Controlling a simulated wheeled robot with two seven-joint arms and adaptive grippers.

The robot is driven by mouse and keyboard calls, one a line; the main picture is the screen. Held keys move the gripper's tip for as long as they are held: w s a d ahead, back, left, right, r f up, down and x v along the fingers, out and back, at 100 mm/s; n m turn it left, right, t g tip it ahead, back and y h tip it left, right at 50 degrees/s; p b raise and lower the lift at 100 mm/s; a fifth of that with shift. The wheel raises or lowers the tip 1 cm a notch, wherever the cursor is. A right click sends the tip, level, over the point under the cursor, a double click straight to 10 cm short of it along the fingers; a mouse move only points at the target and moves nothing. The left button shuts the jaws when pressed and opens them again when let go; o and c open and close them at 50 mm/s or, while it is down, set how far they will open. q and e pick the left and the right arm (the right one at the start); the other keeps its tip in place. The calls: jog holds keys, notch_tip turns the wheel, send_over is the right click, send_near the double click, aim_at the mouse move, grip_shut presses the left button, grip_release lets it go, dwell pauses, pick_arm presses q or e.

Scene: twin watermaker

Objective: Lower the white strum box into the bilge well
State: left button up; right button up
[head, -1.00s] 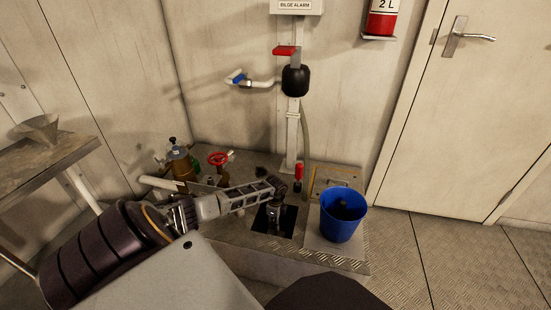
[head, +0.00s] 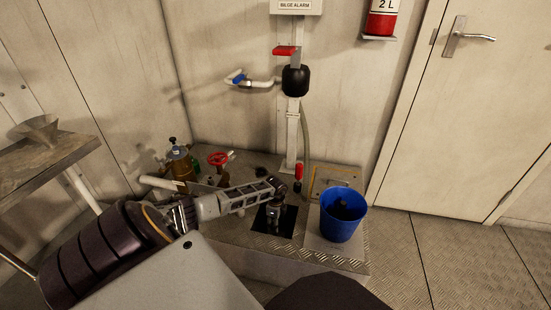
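The bilge well (head: 287,227) is a dark square opening in the raised metal platform. My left gripper (head: 275,225) points down over the opening at the end of my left arm, which comes in from the left. Its fingers are small and dark against the well, so I cannot tell whether they are open or shut. I see no white strum box clearly; it may be hidden by the gripper or inside the dark well. My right gripper is out of view.
A blue bucket (head: 341,220) with something dark inside stands just right of the well. A red-handled tool (head: 298,171) is behind the well. A brass strainer (head: 179,163) and red handwheel valve (head: 219,159) sit at the platform's back left. A white post (head: 293,136) rises behind.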

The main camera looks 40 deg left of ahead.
pick_arm(q)
notch_tip(320, 180, up, 12)
dwell(0.7)
dwell(0.6)
